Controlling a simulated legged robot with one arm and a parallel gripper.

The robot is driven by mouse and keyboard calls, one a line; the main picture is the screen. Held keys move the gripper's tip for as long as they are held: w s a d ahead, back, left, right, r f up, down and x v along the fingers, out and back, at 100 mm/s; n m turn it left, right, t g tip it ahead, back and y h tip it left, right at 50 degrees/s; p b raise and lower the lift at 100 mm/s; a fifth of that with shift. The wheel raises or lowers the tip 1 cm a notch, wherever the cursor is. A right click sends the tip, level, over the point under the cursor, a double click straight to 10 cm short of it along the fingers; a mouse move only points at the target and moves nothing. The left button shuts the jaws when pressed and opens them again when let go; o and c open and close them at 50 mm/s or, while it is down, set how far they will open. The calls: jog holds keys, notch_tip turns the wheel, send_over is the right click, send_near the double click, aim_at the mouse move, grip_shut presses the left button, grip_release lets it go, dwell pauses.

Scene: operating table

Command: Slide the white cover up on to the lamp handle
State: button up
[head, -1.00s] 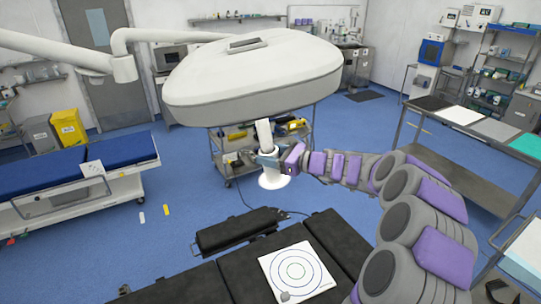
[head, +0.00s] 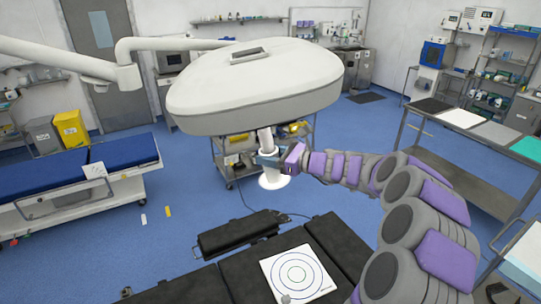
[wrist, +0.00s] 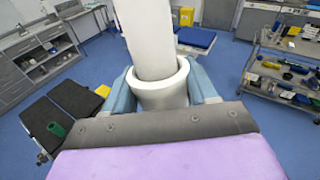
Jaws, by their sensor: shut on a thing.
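The lamp head (head: 255,85) is a large white rounded body hanging from a jointed white arm. Its pale handle (head: 265,139) points down from the underside and shows large in the wrist view (wrist: 148,40). In the wrist view the cover's rim (wrist: 160,92) surrounds the handle's lower end; how deep the handle reaches inside is hidden. My gripper (head: 268,160) is shut on the cover, with blue fingers on both sides of it in the wrist view.
A black operating table (head: 250,277) with a white target sheet (head: 300,258) lies below. A shelf trolley (head: 232,150) stands behind the handle. A blue bed (head: 50,180) is at left and a steel table (head: 470,160) at right. Blue floor lies between.

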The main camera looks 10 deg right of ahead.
jog(key=shift+a+r+p, duration=0.25)
jog(key=shift+r+p, duration=0.75)
jog(key=shift+r, duration=0.35)
jog(key=shift+a+r+p, duration=0.2)
jog(key=shift+r+p, duration=0.85)
jog(key=shift+r, duration=0.3)
jog(key=shift+a+r+p, duration=0.25)
jog(key=shift+r+p, duration=0.75)
jog(key=shift+r, duration=0.35)
jog(key=o, duration=1.4)
jog(key=b+v, duration=0.2)
jog(key=v, duration=1.5)
jog(key=shift+d+b, duration=0.25)
jog(key=shift+b, duration=0.1)
jog(key=shift+c, duration=0.5)
